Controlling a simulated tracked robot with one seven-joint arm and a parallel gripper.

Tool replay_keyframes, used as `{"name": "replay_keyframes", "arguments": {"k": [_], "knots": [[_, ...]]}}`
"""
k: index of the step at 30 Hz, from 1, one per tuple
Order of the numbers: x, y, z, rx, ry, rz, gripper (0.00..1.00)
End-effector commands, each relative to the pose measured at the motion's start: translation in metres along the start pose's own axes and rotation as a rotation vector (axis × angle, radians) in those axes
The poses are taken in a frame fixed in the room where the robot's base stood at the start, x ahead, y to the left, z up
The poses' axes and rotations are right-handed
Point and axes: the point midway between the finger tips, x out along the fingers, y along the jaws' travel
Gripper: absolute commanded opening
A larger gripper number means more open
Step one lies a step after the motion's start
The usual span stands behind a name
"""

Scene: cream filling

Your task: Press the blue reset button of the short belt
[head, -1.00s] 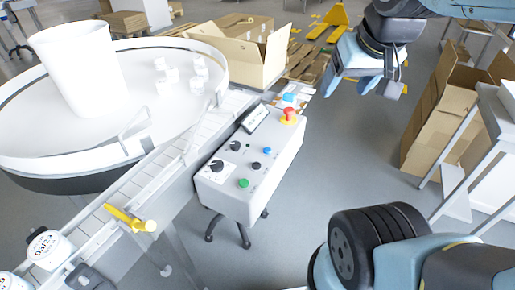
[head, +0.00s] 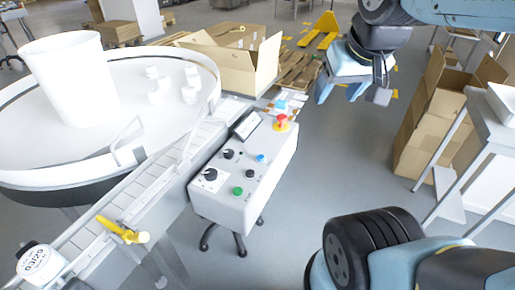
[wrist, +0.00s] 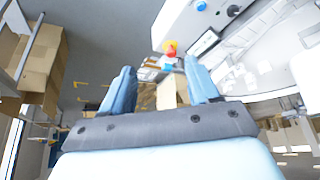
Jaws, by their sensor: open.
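The blue button (head: 260,158) is a small round cap on the sloped top of the white control box (head: 240,195), beside the short belt (head: 150,180). It also shows at the top edge of the wrist view (wrist: 201,5). My gripper (head: 340,94) is open and empty. It hangs beyond the box's far end, to the right of the blue button and apart from it. In the wrist view, its two blue fingers (wrist: 160,70) are spread, with nothing held between them.
The box also carries a red mushroom knob (head: 281,121) on yellow, a green button (head: 238,190), black dials and a small display (head: 246,124). A round table (head: 120,150) stands left. Cardboard boxes (head: 440,110) stand right.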

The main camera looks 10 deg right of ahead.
Motion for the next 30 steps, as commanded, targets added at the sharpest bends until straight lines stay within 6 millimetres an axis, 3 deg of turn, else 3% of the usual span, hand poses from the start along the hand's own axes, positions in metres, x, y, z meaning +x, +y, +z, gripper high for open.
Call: {"name": "replay_keyframes", "arguments": {"k": [2,18,30], "knots": [[0.0,0.0,0.0,0.0,0.0,0.0,0.52],[0.0,0.0,0.0,0.0,0.0,0.0,0.01],[0.0,0.0,0.0,0.0,0.0,0.0,0.0]]}}
